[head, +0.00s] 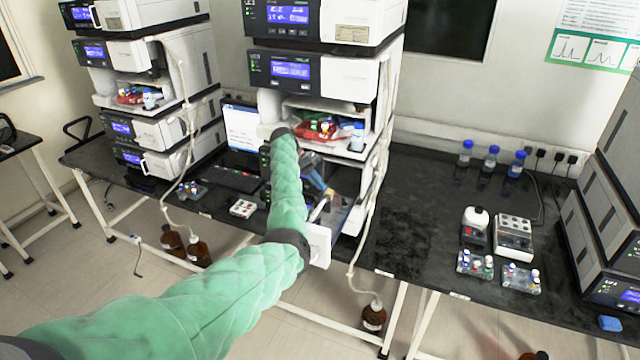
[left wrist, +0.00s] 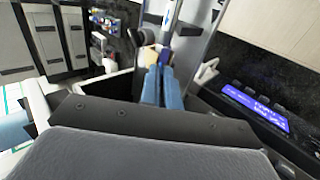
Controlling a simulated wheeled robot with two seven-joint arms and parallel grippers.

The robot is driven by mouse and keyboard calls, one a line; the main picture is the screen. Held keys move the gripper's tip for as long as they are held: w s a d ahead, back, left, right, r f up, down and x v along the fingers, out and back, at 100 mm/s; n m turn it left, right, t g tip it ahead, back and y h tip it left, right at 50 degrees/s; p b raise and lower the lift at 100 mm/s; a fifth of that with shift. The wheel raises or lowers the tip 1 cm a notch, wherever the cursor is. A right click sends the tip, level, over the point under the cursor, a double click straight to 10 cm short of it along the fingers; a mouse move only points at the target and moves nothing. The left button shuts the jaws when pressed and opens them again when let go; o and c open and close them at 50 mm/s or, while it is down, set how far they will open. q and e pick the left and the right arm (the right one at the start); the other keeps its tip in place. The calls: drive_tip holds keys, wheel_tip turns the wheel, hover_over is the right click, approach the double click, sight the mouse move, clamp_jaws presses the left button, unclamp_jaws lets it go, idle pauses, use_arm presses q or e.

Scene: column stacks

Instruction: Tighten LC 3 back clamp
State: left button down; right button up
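My left arm reaches into the open bay of the middle instrument stack (head: 330,75). My left gripper (head: 326,190) is low in that bay, its blue fingers pointing down to the right. In the left wrist view the blue fingers (left wrist: 157,68) lie close side by side, with a tan tip showing. Small dark rounded parts (left wrist: 147,38) sit just beyond the tips, near an upright silvery rod (left wrist: 171,18). I cannot tell whether these are the back clamp, or whether the fingers grip anything. The stack's LC number is too small to read surely. My right gripper is out of view.
An open white door (head: 318,245) stands close beside my left forearm. A tray of vials and bottles (head: 325,130) is above the gripper. Another stack (head: 140,60) is left, and a third (head: 610,220) far right. The dark bench (head: 420,200) has clear room right of the middle stack.

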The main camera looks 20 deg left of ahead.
use_arm(q)
drive_tip(key=shift+a+h, duration=0.2)
drive_tip(key=shift+h, duration=0.1)
idle(0.4)
drive_tip(key=c, duration=1.6)
unclamp_jaws()
drive_tip(key=shift+a, duration=0.1)
drive_tip(key=shift+p+v, duration=0.55)
drive_tip(key=shift+v, duration=3.25)
